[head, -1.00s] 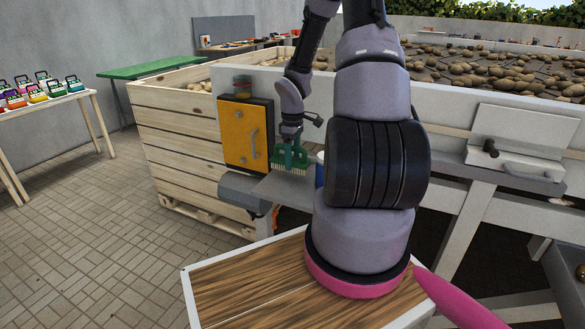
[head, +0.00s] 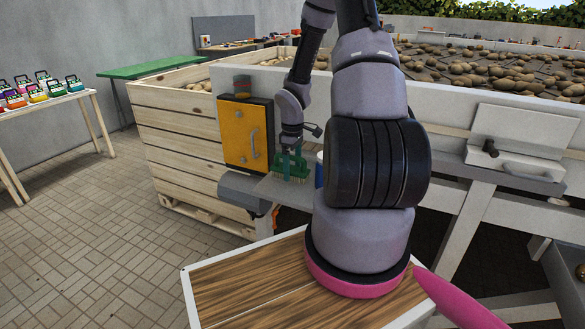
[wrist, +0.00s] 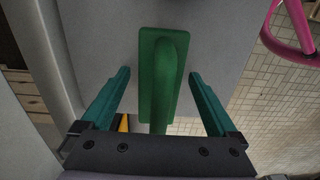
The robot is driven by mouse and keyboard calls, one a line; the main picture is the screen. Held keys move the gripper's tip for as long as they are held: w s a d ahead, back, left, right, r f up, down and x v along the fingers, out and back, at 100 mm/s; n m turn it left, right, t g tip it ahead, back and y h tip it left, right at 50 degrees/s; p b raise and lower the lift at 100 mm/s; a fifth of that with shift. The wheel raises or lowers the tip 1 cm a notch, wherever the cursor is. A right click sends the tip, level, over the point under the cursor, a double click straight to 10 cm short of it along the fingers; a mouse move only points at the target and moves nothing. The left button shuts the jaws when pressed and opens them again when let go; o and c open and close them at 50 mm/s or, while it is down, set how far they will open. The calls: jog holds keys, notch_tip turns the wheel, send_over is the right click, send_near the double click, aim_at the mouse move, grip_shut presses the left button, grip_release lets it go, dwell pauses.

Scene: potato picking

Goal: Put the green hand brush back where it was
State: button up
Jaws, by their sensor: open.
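The green hand brush (head: 281,168) is on the grey metal shelf (head: 264,188) below the yellow cabinet, bristles down. In the wrist view its green block and raised handle (wrist: 165,75) lie between my teal fingers, with a visible gap on each side. My gripper (head: 292,176) is open around the brush, its fingers reaching down at the shelf. It also shows in the wrist view (wrist: 158,76). Part of the brush is hidden behind the fingers in the head view.
A blue-and-white container (head: 319,172) is close on the right, partly hidden by my arm. A wooden potato crate (head: 175,140) stands at left.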

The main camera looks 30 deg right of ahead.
notch_tip(320, 180, up, 12)
jog(key=shift+w+r, duration=0.1)
jog(key=shift+r, duration=0.15)
jog(key=s+a+r+m+t+h, duration=0.1)
jog(key=s+a+r+m, duration=0.2)
jog(key=r, duration=0.5)
jog(key=s+a+r+m+t, duration=0.2)
jog(key=s+a+r+m, duration=0.1)
jog(key=r, duration=0.6)
jog(key=s+a+r+m+t+y, duration=0.3)
jog(key=s+a+r, duration=0.5)
jog(key=s+r, duration=0.3)
jog(key=s+m+t, duration=0.1)
jog(key=s+m, duration=0.1)
jog(key=shift+s+m, duration=0.15)
jog(key=shift+m, duration=0.25)
jog(key=shift+d, duration=0.1)
